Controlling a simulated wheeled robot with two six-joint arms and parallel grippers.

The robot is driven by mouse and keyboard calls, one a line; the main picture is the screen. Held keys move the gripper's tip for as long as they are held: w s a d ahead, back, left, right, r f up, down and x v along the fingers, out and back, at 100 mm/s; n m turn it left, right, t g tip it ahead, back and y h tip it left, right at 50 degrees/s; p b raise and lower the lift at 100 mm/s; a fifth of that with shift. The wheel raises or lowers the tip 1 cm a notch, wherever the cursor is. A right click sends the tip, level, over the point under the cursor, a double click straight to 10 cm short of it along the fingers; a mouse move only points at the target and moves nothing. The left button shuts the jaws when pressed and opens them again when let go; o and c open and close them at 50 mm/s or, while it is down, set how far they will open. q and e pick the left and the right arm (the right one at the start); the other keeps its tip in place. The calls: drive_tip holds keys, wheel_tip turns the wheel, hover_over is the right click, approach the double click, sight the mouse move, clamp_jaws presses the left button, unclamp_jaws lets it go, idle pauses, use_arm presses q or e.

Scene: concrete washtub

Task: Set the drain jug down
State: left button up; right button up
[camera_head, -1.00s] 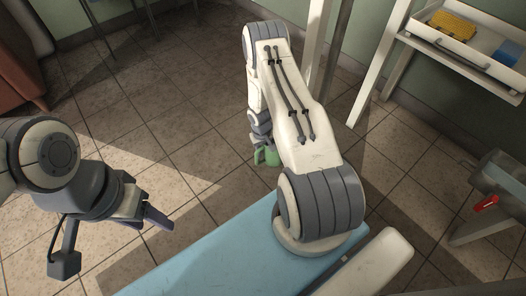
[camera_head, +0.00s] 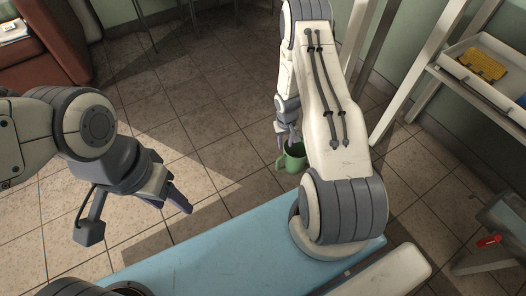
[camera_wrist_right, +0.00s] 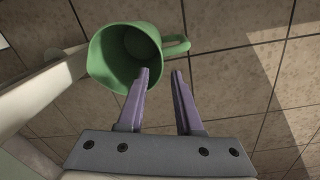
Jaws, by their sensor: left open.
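The green drain jug (camera_head: 292,157) shows just past the edge of the blue surface in the head view, with floor tiles behind it. In the right wrist view the jug (camera_wrist_right: 104,62) has its mouth facing the camera and its handle to the right. One finger overlaps the jug's mouth; the other lies outside the rim, with a gap between. I cannot tell whether the jug's base touches the floor. My left gripper (camera_head: 180,203) is open and empty at the left, above the floor.
A blue padded surface (camera_head: 225,250) lies in front of me. A white shelf tray (camera_head: 470,84) with a yellow item (camera_head: 482,66) stands at the right. Tiled floor is free at the left.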

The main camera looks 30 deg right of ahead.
drive_tip(key=a+r+n, duration=0.5)
drive_tip(key=a+r, duration=1.5)
drive_tip(key=r, duration=0.4)
drive_tip(key=s+a+r+n, duration=0.1)
drive_tip(key=s+a+r, duration=0.2)
drive_tip(key=s, duration=0.4)
drive_tip(key=s+a+r+n+y, duration=0.1)
drive_tip(key=s+a+r+n, duration=0.1)
drive_tip(key=s+r, duration=0.3)
drive_tip(key=s+a+r+n, duration=0.2)
drive_tip(key=s+a+r, duration=0.2)
drive_tip(key=s, duration=0.6)
drive_tip(key=shift+s+r+y, duration=0.3)
drive_tip(key=shift+r, duration=0.05)
drive_tip(key=shift+a, duration=0.1)
wheel_tip(320, 180, up, 46)
drive_tip(key=p, duration=4.6)
drive_tip(key=shift+r, duration=0.25)
